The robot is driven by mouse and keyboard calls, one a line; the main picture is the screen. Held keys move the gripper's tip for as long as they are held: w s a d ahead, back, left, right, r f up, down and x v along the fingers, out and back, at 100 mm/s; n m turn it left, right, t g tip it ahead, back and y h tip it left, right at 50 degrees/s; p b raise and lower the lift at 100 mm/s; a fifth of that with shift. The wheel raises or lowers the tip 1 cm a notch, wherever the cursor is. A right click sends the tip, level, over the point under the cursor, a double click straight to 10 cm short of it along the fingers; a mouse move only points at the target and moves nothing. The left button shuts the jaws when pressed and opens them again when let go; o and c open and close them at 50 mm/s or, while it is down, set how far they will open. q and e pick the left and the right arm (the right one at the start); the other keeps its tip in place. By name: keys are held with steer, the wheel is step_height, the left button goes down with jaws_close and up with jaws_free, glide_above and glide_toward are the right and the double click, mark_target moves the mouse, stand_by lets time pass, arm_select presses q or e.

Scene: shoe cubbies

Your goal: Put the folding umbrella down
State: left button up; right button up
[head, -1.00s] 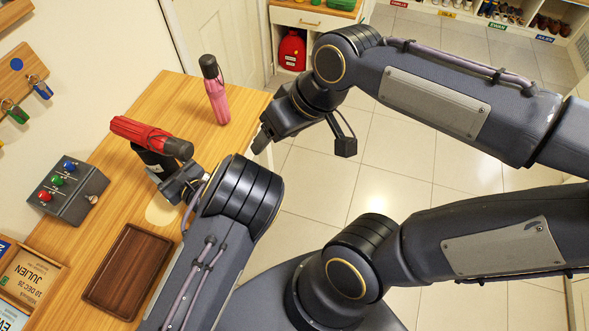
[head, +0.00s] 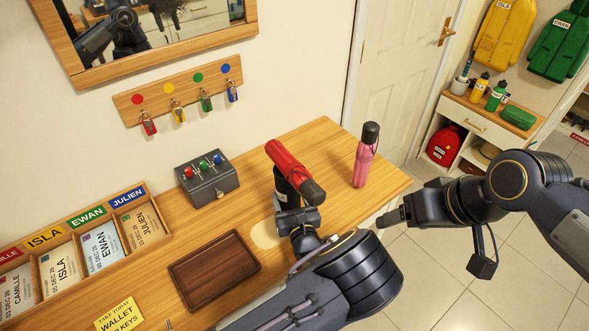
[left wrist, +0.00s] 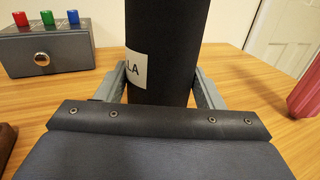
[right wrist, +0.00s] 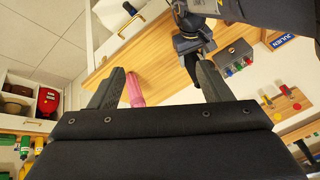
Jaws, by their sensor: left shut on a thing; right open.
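A red folding umbrella (head: 284,157) with a black end lies slanted above the wooden table in the head view, across the top of a black cylinder (head: 284,188). I cannot tell whether the two are joined. My left gripper (head: 287,213) is shut around the black cylinder; the left wrist view shows the cylinder (left wrist: 165,60) upright between the fingers, with a white label reading "LA". Its base is hidden. My right gripper (head: 387,218) is open and empty, off the table's right end. A pink object (head: 365,163) with a black top stands upright at the table's right end.
The wooden table (head: 325,140) has free room between the umbrella and the pink object. A dark brown tray (head: 214,268) and a pale oval patch (head: 265,235) lie near the left gripper. A grey switch box (head: 208,181) and a card rack (head: 75,247) stand at the wall.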

steer(key=w+a+r+n, duration=0.2)
steer(key=w+a, duration=0.1)
steer(key=w, duration=0.4)
steer(key=n+g+h, duration=0.1)
steer(key=n+h, duration=0.2)
steer(key=n, duration=0.1)
glide_toward(291, 163)
steer(key=shift+s, duration=0.1)
steer(key=shift+a+f, duration=0.2)
steer(key=shift+a, duration=0.05)
steer(key=x, duration=1.1)
steer(key=shift+w+d+f, duration=0.25)
steer(key=shift+w+f, duration=0.05)
steer(key=c, duration=1.3)
steer(key=shift+o, duration=0.2)
steer(key=shift+r, duration=0.1)
